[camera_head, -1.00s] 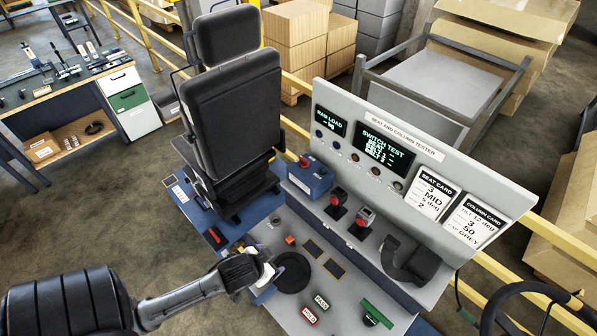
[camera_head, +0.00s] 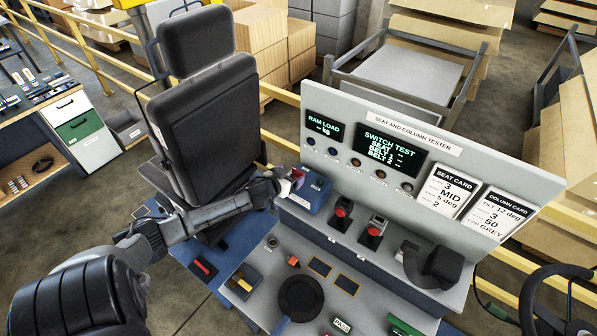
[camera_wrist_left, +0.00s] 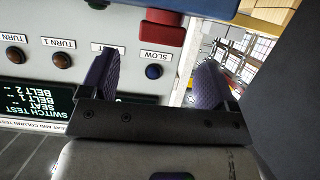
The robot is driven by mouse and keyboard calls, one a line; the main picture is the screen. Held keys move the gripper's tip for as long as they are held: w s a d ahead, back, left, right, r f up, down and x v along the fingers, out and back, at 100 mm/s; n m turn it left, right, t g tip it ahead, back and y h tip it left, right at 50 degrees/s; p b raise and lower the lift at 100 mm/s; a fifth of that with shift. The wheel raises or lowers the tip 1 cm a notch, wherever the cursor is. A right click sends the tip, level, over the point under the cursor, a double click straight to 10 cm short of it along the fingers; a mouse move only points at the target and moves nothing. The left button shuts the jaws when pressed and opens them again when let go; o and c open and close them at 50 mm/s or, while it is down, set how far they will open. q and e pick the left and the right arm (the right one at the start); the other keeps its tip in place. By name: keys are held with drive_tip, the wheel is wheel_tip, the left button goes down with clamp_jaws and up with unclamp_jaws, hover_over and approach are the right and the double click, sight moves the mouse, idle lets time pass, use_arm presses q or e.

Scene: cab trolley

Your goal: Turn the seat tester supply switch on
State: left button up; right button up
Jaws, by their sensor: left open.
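A blue box (camera_head: 312,194) stands on the bench at the left end of the tester panel; a small red part (camera_head: 297,172) shows on it. I take this as the supply switch, but its label is unreadable and its position unclear. My left gripper (camera_head: 286,182) is at the box's left side, partly covering it. In the left wrist view, the open fingers (camera_wrist_left: 156,82) are empty, with the red part (camera_wrist_left: 162,28) and blue box (camera_wrist_left: 213,7) beyond them. I cannot tell whether a finger touches the red part. My right gripper is out of view.
The tester panel (camera_head: 535,185) rises behind the bench, its screen (camera_head: 391,152) reading SWITCH TEST. A black seat (camera_head: 217,120) stands close behind my left arm.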

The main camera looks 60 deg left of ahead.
sight(297, 172)
use_arm(q)
drive_tip(key=shift+x, duration=3)
drive_tip(key=shift+f, duration=0.1)
drive_tip(key=shift+c, duration=0.3)
drive_tip(key=c, duration=0.9)
drive_tip(key=shift+o, duration=0.2)
